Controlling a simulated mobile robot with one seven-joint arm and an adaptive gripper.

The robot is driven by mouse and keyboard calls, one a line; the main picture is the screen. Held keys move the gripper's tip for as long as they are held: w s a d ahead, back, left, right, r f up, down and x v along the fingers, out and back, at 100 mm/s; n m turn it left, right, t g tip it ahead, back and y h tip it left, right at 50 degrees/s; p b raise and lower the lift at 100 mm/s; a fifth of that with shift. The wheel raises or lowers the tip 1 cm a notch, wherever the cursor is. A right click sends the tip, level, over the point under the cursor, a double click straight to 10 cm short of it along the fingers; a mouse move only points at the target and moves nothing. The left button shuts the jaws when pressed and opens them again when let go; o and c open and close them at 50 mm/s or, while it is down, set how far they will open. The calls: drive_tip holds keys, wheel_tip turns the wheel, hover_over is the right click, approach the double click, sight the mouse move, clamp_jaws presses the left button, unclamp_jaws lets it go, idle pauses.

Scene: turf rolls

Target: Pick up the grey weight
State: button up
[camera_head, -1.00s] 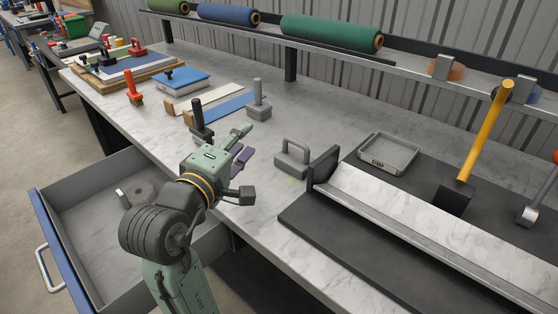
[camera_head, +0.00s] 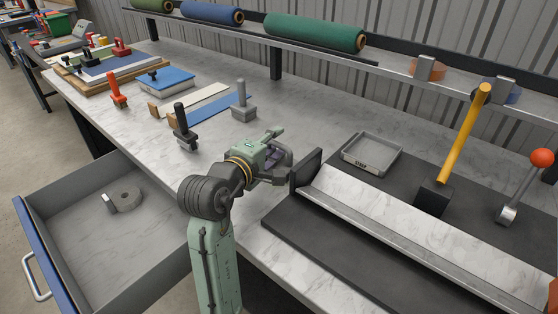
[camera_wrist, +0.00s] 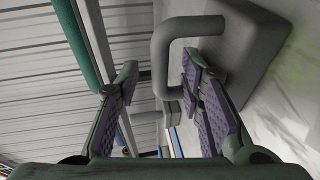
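The grey weight is a block (camera_wrist: 262,45) with a loop handle (camera_wrist: 160,62), large in the upper right of the wrist view. My gripper (camera_wrist: 160,105) is open around the handle's bar. One finger is outside the loop on the left; the other, with purple pads, reaches into the loop's opening on the right. I see a gap on the left of the bar. In the head view my gripper (camera_head: 279,162) is on the bench just left of the dark upright plate and hides most of the weight.
The dark upright plate (camera_head: 306,170) and pale trough (camera_head: 400,220) stand close on the right. A grey tray (camera_head: 371,155) is behind. Black (camera_head: 184,128) and grey (camera_head: 241,102) handled tools stand to the left.

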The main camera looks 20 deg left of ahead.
drive_tip(key=shift+w, duration=0.1)
clamp_jaws()
idle(0.4)
idle(0.6)
drive_tip(key=shift+r, duration=0.1)
